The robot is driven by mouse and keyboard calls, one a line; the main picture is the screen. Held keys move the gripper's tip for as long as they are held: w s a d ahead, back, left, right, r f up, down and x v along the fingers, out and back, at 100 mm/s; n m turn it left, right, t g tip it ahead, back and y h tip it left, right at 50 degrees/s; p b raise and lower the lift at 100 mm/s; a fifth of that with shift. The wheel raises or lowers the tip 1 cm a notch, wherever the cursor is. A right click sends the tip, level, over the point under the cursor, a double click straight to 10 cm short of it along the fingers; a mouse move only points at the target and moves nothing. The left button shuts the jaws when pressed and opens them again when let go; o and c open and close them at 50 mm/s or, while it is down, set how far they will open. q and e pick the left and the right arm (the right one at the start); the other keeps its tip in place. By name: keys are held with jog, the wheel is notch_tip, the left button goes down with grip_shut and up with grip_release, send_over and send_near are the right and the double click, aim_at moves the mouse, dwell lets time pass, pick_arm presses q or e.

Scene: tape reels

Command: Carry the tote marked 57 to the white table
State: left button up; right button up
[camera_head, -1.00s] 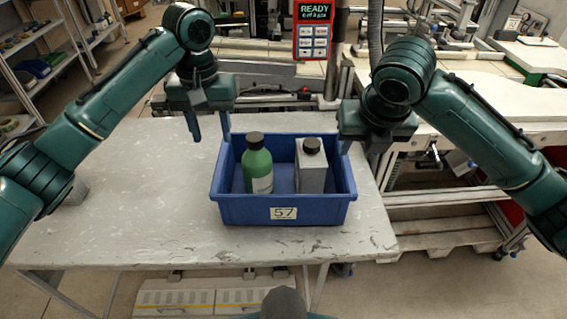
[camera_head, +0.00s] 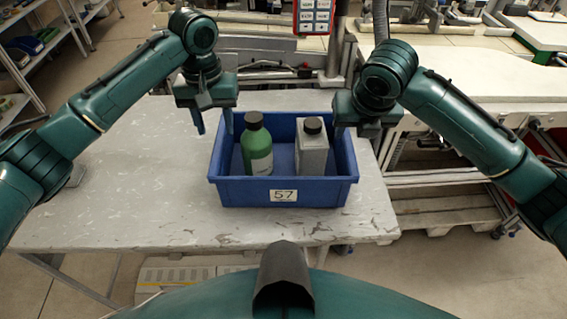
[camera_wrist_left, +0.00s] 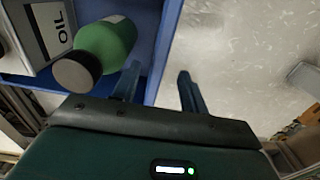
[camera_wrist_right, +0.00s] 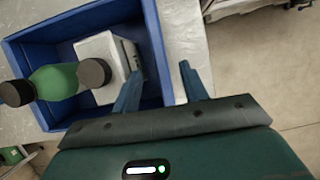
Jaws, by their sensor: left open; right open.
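The blue tote marked 57 (camera_head: 230,194) stands upright on a worn, pale grey table (camera_head: 120,215). It holds a green bottle with a black cap (camera_head: 257,152) and a grey-white can with a black cap (camera_head: 312,155), marked OIL in the left wrist view (camera_wrist_left: 50,30). My left gripper (camera_head: 213,122) is open at the tote's left side, with one finger on each side of the wall in its wrist view. My right gripper (camera_head: 357,132) is open at the right side, its fingers likewise either side of the wall (camera_wrist_right: 155,45). Contact cannot be told.
A long white-topped bench (camera_head: 480,75) stands to the right and behind. A red panel with buttons (camera_head: 315,15) hangs behind the tote. Shelves (camera_head: 45,50) stand at the far left. The grey table is mostly clear left of the tote.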

aim_at(218, 141)
pick_arm(q)
notch_tip(218, 141, down, 7)
jog(key=shift+r, duration=0.1)
pick_arm(e)
jog(key=x, duration=0.6)
jog(key=shift+w+f, duration=0.2)
jog(key=shift+f, duration=0.15)
pick_arm(q)
jog(key=shift+c, duration=0.2)
pick_arm(e)
jog(key=shift+c, duration=0.2)
pick_arm(q)
grip_shut()
pick_arm(e)
grip_shut()
pick_arm(q)
jog(key=shift+r, duration=0.1)
pick_arm(e)
jog(key=shift+r, duration=0.15)
